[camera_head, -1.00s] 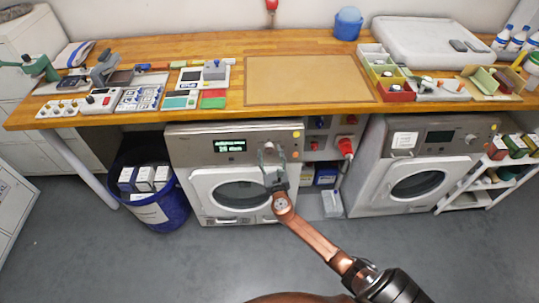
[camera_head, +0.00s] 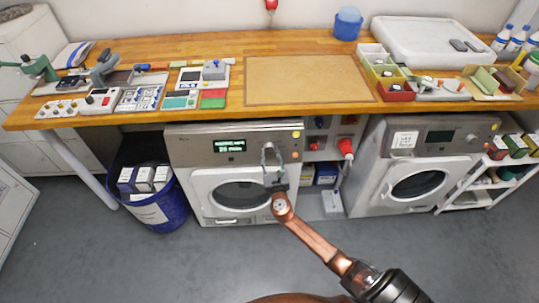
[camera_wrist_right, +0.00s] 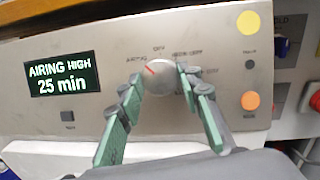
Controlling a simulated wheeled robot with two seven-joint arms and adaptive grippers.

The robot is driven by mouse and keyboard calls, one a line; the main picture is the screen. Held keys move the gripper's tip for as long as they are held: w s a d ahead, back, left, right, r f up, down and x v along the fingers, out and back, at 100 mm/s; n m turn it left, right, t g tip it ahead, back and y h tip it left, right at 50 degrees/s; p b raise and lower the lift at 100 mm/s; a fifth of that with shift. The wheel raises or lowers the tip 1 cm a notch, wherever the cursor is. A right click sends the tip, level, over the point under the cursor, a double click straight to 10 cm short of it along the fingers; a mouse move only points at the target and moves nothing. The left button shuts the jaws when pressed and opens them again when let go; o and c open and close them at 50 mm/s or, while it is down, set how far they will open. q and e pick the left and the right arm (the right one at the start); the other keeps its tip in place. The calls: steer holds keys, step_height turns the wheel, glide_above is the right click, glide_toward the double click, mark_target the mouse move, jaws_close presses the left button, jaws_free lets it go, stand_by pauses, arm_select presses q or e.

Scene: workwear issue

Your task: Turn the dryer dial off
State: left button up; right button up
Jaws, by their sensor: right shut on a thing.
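The left dryer (camera_head: 185,150) stands under the workbench, with its dial at the right of its panel. In the right wrist view the dial (camera_wrist_right: 159,77) is a round silver knob. Its red mark points to the upper left, towards the "AIRING" label, left of "OFF" at the top. The display (camera_wrist_right: 62,79) reads "AIRING HIGH 25 min". My right gripper (camera_head: 271,149) is at the panel. Its green-grey fingers (camera_wrist_right: 161,74) are shut on the dial, one on each side. My left gripper is not in view.
A second machine (camera_head: 375,185) stands to the right. A blue bin (camera_head: 160,213) stands to the left of the dryer. The wooden workbench (camera_head: 240,128) overhangs both machines. Yellow (camera_wrist_right: 248,22) and orange (camera_wrist_right: 250,100) round buttons sit right of the dial. The floor in front is clear.

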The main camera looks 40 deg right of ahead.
steer(key=shift+w+a+f+m+h+b, duration=0.15)
steer(key=shift+m+h+b, duration=0.35)
steer(key=shift+m, duration=0.7)
steer(key=m+g+h+b, duration=0.1)
steer(key=m, duration=0.2)
steer(key=shift+a, duration=0.1)
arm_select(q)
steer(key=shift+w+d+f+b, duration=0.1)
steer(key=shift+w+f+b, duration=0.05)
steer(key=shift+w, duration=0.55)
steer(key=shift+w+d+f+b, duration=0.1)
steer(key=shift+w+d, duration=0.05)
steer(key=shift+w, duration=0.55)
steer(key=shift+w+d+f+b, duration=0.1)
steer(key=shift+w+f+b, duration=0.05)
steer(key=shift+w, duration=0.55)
arm_select(e)
steer(key=shift+a+m+g+h, duration=0.1)
steer(key=shift+m+g+h, duration=0.2)
steer(key=shift+m, duration=0.9)
steer(key=shift+m+g+h, duration=0.2)
steer(key=shift+m+h, duration=0.1)
steer(key=shift+m, duration=0.9)
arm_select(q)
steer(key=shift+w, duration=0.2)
arm_select(e)
steer(key=shift+r, duration=0.2)
